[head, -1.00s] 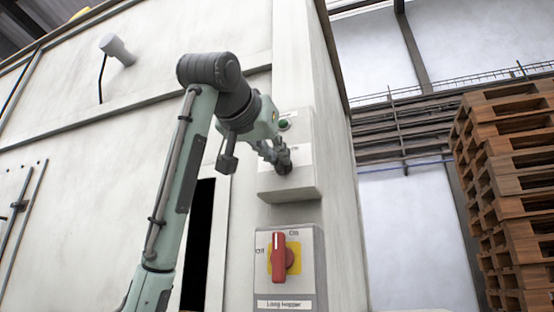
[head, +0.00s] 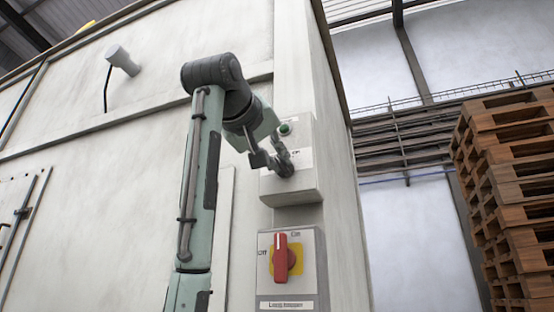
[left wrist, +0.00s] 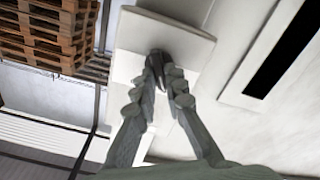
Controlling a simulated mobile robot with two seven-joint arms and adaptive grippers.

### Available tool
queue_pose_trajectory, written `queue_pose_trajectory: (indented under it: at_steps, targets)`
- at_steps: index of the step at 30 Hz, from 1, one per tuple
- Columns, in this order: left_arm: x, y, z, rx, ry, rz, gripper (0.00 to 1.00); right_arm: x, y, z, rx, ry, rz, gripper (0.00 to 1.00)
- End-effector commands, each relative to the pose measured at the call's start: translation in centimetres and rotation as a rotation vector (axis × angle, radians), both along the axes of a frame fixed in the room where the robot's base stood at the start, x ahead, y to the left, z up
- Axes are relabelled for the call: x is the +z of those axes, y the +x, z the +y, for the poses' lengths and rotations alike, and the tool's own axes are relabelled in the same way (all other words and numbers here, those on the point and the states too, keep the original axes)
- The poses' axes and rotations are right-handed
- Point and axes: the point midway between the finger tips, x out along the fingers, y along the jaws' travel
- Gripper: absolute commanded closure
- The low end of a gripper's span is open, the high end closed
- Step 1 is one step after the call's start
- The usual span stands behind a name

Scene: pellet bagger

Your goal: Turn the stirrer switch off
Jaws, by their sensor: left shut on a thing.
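The stirrer switch is a small dark knob on the upper grey control box (head: 298,188), and it also shows as a dark knob (left wrist: 160,56) in the left wrist view. My left gripper (head: 283,166) reaches the box from the left. In the left wrist view its fingers (left wrist: 160,75) are shut on the knob, one on each side. The fingers hide much of the knob, so I cannot read its setting. A green button or lamp (head: 284,129) sits above it on the same box. My right gripper is not in view.
Below is a second box with a red rotary handle (head: 281,258) on a yellow plate, its handle upright. The pale machine wall (head: 100,170) fills the left. A stack of wooden pallets (head: 515,180) stands at the right.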

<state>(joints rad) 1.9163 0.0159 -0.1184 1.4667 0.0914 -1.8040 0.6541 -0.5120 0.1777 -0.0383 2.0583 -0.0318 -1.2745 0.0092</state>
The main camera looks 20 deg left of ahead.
Motion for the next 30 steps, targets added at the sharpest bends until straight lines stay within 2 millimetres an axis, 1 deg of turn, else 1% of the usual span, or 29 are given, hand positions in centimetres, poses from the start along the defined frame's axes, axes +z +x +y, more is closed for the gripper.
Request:
queue_pose_trajectory:
  at_steps: [14,15,19,27,30]
  targets:
    - [0.05,-0.03,0.02,0.0,-0.014,-0.001,1.0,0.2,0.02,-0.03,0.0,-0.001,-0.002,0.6]
    - [0.05,-0.03,0.02,0.0,-0.014,-0.001,0.84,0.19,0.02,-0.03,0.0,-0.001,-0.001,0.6]
    - [0.03,-0.03,0.02,0.0,-0.014,-0.001,0.68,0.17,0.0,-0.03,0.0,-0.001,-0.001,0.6]
    - [0.03,-0.06,0.03,0.001,-0.012,0.0,0.68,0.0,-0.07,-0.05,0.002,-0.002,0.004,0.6]
    - [0.08,-0.65,0.04,0.0,-0.012,-0.002,0.68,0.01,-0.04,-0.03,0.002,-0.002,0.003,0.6]
